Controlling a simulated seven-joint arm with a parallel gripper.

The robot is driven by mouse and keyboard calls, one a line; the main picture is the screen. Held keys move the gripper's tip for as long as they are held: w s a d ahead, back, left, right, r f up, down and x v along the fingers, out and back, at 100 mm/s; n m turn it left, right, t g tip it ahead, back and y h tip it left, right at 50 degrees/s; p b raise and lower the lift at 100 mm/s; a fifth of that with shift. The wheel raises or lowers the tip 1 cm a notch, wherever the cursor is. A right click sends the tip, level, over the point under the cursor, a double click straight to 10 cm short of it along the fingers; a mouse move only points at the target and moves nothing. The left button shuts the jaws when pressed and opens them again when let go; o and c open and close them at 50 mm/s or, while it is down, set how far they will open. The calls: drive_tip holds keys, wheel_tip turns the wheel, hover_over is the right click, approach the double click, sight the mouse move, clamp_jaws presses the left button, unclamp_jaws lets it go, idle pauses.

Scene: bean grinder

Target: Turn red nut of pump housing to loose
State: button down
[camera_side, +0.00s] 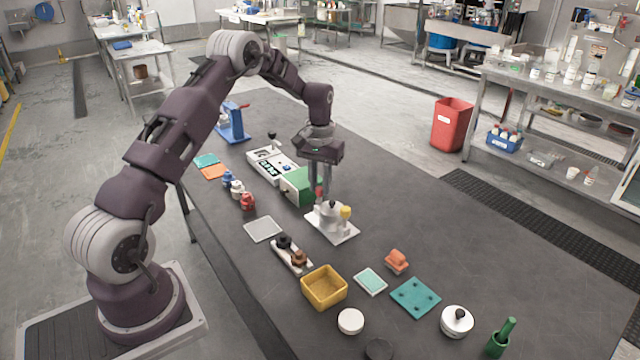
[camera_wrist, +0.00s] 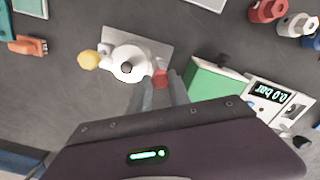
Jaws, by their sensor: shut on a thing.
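A green block (camera_side: 298,186) and a gauge box (camera_side: 268,163) reading 0.0 bar stand close beside my fingers. Red, white and blue fittings (camera_side: 247,201) stand to the left. A yellow bin (camera_side: 324,288) is nearer the front. The table right of the housing is clear.

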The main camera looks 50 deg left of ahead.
drive_tip(key=m, duration=0.4)
drive_tip(key=shift+m, duration=2.1)
drive_tip(key=c, duration=1.2)
unclamp_jaws()
